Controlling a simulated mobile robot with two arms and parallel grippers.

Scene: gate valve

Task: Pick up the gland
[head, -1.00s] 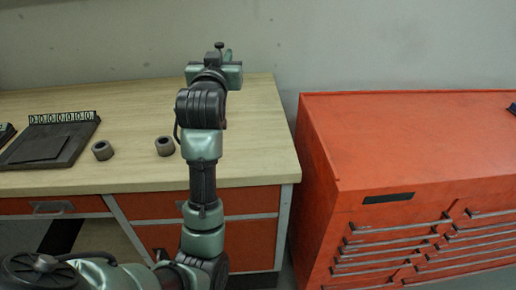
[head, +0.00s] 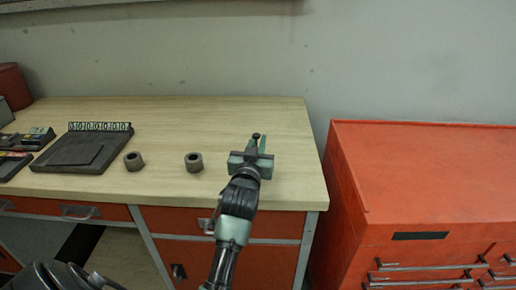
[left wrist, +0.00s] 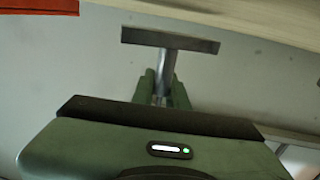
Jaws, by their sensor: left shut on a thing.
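My left gripper (head: 262,147) is over the right part of the bench in the head view, pointing away from me. In the left wrist view its green fingers (left wrist: 166,88) are shut on the stem of a grey T-shaped part, which looks like the gland (left wrist: 170,40). Its flat dark crossbar sits beyond the fingertips, apart from the background surfaces. In the head view the part is mostly hidden by the gripper and too small to make out clearly. My right gripper is not in view.
Two grey rings, one nearer the middle (head: 194,163) and one further left (head: 133,161), stand on the wooden bench (head: 285,185). A dark tray (head: 80,152) with a numbered strip lies left of them. An orange tool chest (head: 420,180) stands right of the bench.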

